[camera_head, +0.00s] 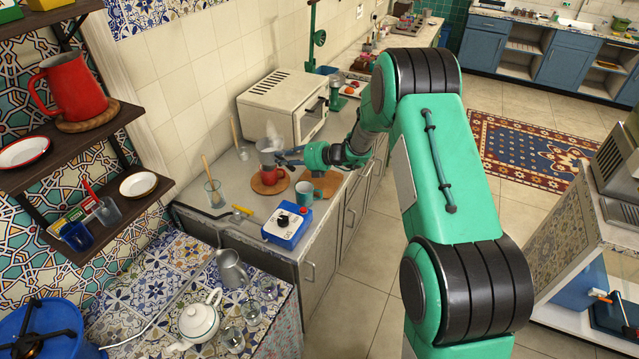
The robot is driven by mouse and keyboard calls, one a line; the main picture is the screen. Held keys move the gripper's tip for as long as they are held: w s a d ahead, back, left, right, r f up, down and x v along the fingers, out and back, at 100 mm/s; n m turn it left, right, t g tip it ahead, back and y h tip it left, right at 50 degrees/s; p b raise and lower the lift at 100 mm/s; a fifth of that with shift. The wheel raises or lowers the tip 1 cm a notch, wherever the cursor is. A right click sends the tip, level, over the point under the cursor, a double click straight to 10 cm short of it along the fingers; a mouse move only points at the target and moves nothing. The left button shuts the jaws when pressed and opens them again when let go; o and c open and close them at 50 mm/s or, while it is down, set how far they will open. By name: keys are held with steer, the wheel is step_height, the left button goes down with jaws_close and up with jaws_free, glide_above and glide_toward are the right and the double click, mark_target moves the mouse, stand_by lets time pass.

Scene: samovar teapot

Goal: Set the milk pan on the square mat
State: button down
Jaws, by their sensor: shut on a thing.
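A small grey metal vessel, apparently the milk pan (268,146), is at my gripper (284,156) on the back counter. My gripper is shut on it at its right side. The pan appears just above or behind a red mug (268,181); I cannot tell whether they touch. A pale wisp shows over the pan. The brown square mat (322,182) lies to the right of the mug, below my wrist. A teal mug (304,194) stands at its left front edge; whether on the mat or beside it is unclear.
The red mug stands on a round wooden board (257,188). A white microwave (283,104) is behind. A blue scale-like box (288,224) and a glass with a stick (214,192) are in front. A white teapot (199,318) stands on the tiled counter.

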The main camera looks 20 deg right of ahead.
steer(key=s+d+f+b, duration=0.1)
steer(key=s+d, duration=0.1)
steer(key=d, duration=0.7)
steer(key=s+d+f+n+g+y, duration=0.1)
steer(key=s+d, duration=0.2)
steer(key=d, duration=0.7)
steer(key=shift+s+d+b, duration=0.25)
steer(key=shift+s+b, duration=0.1)
steer(key=shift+b, duration=0.05)
steer(key=shift+f, duration=0.1)
step_height(320, 180, down, 6)
steer(key=b, duration=0.1)
steer(key=shift+f, duration=0.15)
steer(key=shift+f+b, duration=0.6)
steer(key=shift+f, duration=1.3)
steer(key=c, duration=1.5)
jaws_free()
